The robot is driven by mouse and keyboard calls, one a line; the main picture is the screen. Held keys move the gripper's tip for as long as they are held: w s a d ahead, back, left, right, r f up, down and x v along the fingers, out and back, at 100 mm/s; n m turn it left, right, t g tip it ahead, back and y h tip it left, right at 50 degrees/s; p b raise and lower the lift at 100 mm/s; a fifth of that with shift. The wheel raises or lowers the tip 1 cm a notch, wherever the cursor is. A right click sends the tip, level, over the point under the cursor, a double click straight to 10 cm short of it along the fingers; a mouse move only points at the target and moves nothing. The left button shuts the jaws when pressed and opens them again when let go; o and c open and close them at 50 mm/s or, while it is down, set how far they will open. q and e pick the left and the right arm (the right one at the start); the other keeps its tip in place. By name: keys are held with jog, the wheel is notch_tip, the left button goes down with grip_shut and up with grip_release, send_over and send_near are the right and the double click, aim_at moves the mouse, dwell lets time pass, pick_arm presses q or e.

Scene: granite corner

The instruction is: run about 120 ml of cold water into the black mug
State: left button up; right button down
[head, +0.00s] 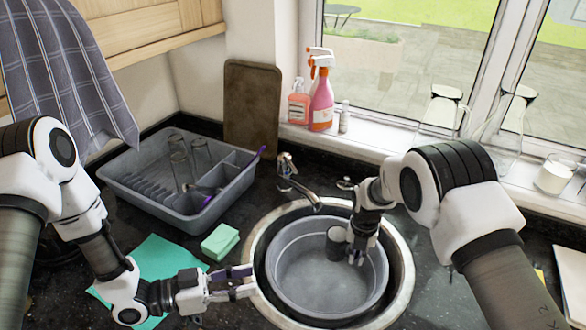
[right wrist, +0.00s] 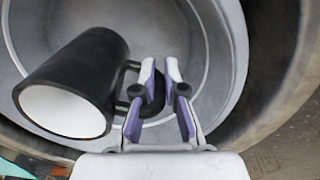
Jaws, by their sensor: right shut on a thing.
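The black mug (head: 337,240) is inside the grey bowl (head: 290,240) in the round sink, a little right of and below the tap's spout tip. My right gripper (head: 357,255) is shut on the mug's handle. In the right wrist view the mug (right wrist: 98,62) shows its white inside, and the handle lies between the fingers of the right gripper (right wrist: 157,88). The tap (head: 300,190) stands behind the sink; I see no water running from it. My left gripper (head: 245,281) is open and empty at the sink's left rim.
A grey dish rack (head: 150,205) with glasses stands at the left. A green sponge (head: 220,242) and a teal cloth (head: 155,262) lie left of the sink. Spray bottles (head: 321,95), glass jugs (head: 440,112) and a candle (head: 553,175) stand on the windowsill.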

pick_arm(q)
jog(key=w+r+m+h, duration=0.1)
jog(key=w+r+m, duration=0.1)
jog(key=w+r, duration=0.25)
jog(key=m+t+y, duration=0.4)
jog(key=m+y, duration=0.3)
jog(key=m, duration=0.5)
send_near(291, 168)
jog(key=x, duration=1.1)
jog(key=shift+a, duration=0.15)
grip_shut()
